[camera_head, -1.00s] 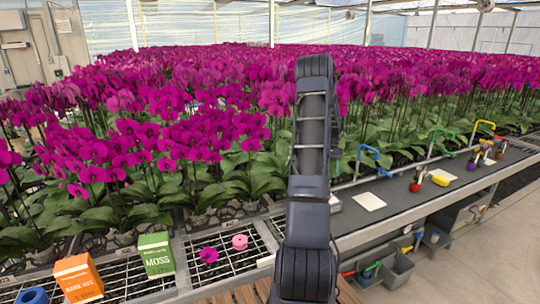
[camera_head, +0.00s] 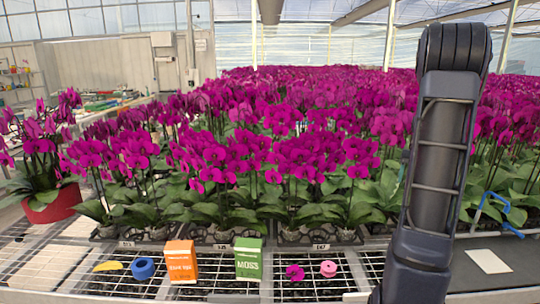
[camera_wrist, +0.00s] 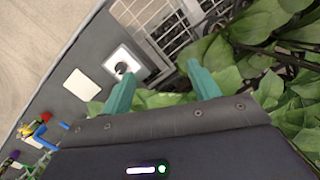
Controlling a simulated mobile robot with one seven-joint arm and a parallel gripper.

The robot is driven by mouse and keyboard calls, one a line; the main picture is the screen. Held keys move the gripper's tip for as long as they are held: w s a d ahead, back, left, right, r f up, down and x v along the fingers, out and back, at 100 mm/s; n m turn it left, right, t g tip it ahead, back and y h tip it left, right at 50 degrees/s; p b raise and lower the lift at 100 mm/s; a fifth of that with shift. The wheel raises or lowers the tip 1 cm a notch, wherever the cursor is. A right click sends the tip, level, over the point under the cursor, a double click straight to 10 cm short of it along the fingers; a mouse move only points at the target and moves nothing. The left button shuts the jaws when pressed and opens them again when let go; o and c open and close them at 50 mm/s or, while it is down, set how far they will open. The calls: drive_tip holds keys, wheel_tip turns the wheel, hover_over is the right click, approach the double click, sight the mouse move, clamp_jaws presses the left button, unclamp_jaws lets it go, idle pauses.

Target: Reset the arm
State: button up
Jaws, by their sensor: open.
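My gripper (camera_wrist: 162,86) shows in the wrist view as two teal fingers set well apart, with nothing between them. It is over the edge of the dark bench, with green leaves (camera_wrist: 250,95) to the right and a white square item with a dark round spot (camera_wrist: 112,57) to the upper left. In the head view my arm stands raised at the right, and the gripper itself does not show there.
The wire bench (camera_head: 345,292) holds a yellow item (camera_head: 107,266), blue ring (camera_head: 143,268), orange box (camera_head: 181,262), green moss box (camera_head: 248,259), magenta flower (camera_head: 295,272) and pink ring (camera_head: 328,268). A red pot (camera_head: 52,204) is left; dense orchids (camera_head: 300,150) stand behind.

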drive_tip(key=s+a+r+n+t, duration=0.1)
drive_tip(key=s+a+r, duration=0.35)
drive_tip(key=a, duration=0.45)
drive_tip(key=s+a+r+n+t, duration=0.1)
drive_tip(key=s+a+n+t, duration=0.1)
drive_tip(key=s+a, duration=0.7)
drive_tip(key=s+a+r+n+t+h, duration=0.1)
drive_tip(key=s+a+r+n+t, duration=0.1)
drive_tip(key=s+a, duration=0.6)
drive_tip(key=s, duration=0.4)
drive_tip(key=shift+s+a+r+t, duration=0.15)
drive_tip(key=shift+a+r+t, duration=0.05)
drive_tip(key=shift+a+t, duration=0.15)
drive_tip(key=shift+c, duration=0.2)
